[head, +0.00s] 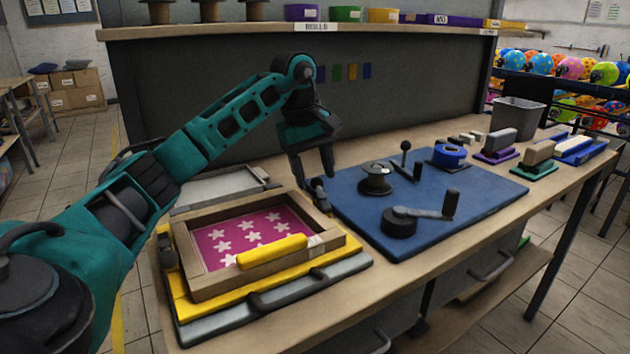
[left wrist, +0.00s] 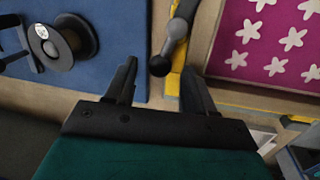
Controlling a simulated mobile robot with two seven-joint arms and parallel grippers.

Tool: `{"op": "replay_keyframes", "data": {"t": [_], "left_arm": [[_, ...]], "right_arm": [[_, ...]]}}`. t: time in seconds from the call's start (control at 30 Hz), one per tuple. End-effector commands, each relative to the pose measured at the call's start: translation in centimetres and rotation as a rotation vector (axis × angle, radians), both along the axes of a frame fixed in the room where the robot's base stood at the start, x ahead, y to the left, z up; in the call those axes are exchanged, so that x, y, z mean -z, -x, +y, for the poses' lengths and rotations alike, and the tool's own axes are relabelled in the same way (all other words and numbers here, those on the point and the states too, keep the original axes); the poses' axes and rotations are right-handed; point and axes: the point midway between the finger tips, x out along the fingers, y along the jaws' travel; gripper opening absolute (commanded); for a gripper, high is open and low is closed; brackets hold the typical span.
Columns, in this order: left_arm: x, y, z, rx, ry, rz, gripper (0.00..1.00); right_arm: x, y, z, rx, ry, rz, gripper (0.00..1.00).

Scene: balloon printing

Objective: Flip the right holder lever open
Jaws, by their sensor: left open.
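The right holder lever (head: 318,190) is a short dark lever at the back right corner of the wooden screen frame (head: 212,290). I cannot tell whether a finger touches the knob. The frame holds a pink screen with white stars (head: 238,232) on a yellow base (head: 355,243). My right gripper is out of view.
A yellow squeegee bar (head: 272,251) lies on the screen. A shelf (head: 220,30) runs along the back.

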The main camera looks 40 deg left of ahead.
Motion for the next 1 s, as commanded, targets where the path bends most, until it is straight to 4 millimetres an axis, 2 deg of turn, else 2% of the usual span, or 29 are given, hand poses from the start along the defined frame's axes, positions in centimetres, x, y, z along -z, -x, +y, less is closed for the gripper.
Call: {"op": "replay_keyframes", "data": {"t": [0.13,0.47,1.0], "left_arm": [[1.17,-0.18,-0.09,0.0,0.001,0.0,0.54],[1.33,-0.24,-0.1,0.0,0.001,-0.001,0.53],[1.33,-0.23,-0.12,0.0,0.001,0.0,0.01]], "right_arm": [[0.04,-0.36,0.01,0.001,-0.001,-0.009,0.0],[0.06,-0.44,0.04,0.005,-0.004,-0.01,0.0],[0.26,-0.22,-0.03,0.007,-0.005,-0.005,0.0]]}}
